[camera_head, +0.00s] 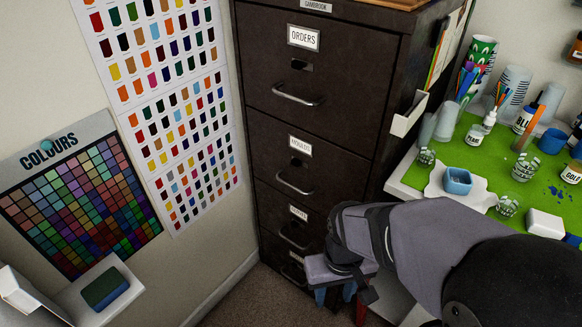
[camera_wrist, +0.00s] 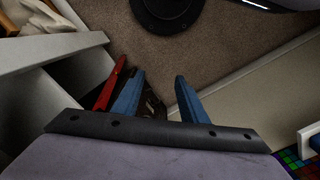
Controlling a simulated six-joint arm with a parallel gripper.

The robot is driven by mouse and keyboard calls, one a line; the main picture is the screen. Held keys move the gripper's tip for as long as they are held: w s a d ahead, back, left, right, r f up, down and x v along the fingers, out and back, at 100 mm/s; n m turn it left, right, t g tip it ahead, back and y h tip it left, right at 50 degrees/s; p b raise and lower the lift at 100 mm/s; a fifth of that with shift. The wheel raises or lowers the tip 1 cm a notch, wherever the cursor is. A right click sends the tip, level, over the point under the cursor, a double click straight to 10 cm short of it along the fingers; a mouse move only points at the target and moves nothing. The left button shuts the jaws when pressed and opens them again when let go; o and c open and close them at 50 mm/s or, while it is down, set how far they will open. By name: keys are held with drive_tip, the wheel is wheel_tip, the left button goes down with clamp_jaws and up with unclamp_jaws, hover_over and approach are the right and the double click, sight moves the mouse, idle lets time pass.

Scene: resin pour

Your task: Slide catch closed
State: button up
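A dark brown filing cabinet (camera_head: 345,100) stands against the wall with several drawers. A small dark catch (camera_head: 301,65) sits under the ORDERS label on the top drawer. Whether it is open or closed is too small to tell. The lower drawers are partly hidden by my arm. My gripper (camera_head: 333,296) points down in front of the cabinet's bottom right, well below the top catch. In the wrist view its two blue fingers (camera_wrist: 158,97) are apart with nothing clearly held between them. No catch can be made out in the wrist view.
A bench with a green mat (camera_head: 480,155), cups, bottles and a blue tub (camera_head: 458,181) stands right of the cabinet. A red object (camera_wrist: 110,84) is close beside the left finger. Colour charts (camera_head: 165,80) hang on the left wall. Brown carpet (camera_wrist: 225,45) is open below.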

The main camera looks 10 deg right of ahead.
drive_tip(key=s+a+f+n+g+b, duration=0.25)
drive_tip(key=s+a+f, duration=0.2)
drive_tip(key=f, duration=0.25)
drive_tip(key=n+t+h+b, duration=0.2)
drive_tip(key=n+t+h, duration=1.2)
drive_tip(key=n, duration=1)
approach(294, 163)
drive_tip(key=shift+s+d+t+y, duration=0.3)
drive_tip(key=shift+d+t+y, duration=0.1)
drive_tip(key=shift+t+y, duration=0.25)
drive_tip(key=shift+p+x, duration=0.4)
drive_tip(key=shift+x, duration=3.3)
